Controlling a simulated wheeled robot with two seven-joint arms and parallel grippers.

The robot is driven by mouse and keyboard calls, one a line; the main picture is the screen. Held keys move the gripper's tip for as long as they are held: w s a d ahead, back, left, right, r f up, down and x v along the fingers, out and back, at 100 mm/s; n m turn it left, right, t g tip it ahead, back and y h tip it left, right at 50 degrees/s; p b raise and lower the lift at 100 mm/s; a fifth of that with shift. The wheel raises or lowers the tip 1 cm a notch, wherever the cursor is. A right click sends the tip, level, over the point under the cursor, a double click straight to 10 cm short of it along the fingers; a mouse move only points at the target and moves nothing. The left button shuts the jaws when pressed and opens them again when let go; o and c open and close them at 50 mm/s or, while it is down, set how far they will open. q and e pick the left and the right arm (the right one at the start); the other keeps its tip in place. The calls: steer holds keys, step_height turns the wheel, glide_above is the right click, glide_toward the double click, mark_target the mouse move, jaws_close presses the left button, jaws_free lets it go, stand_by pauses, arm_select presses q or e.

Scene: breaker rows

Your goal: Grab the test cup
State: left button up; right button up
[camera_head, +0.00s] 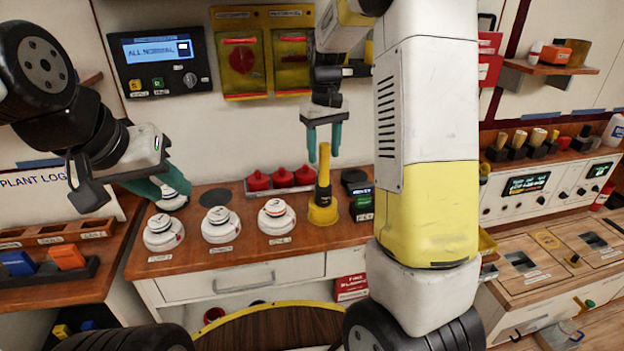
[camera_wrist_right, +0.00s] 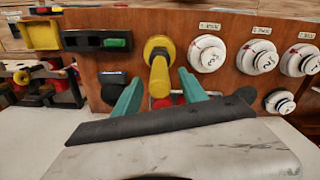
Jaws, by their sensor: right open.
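The test cup, which I take to be the yellow piece with an upright handle (camera_head: 323,208), stands on the wooden counter right of the white detectors. My right gripper (camera_head: 323,147) is open above it, with its teal fingers either side of the handle's top in the head view. In the right wrist view the cup (camera_wrist_right: 158,65) shows beyond and between the spread fingertips of that gripper (camera_wrist_right: 160,88); I see no grip on it. My left gripper (camera_head: 160,185) is at the left, over the counter's back left corner; its finger opening is unclear.
Several white round detectors (camera_head: 220,225) sit left of the cup. Red domed pieces (camera_head: 283,178) in a tray stand behind it. A dark device with a green display (camera_head: 361,198) is close on its right. My right arm hides part of the right side.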

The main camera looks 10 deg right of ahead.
mark_target(324, 164)
step_height(324, 164, down, 4)
steer(key=shift+s+f, duration=0.15)
steer(key=shift+c, duration=0.4)
jaws_close()
stand_by(1.1)
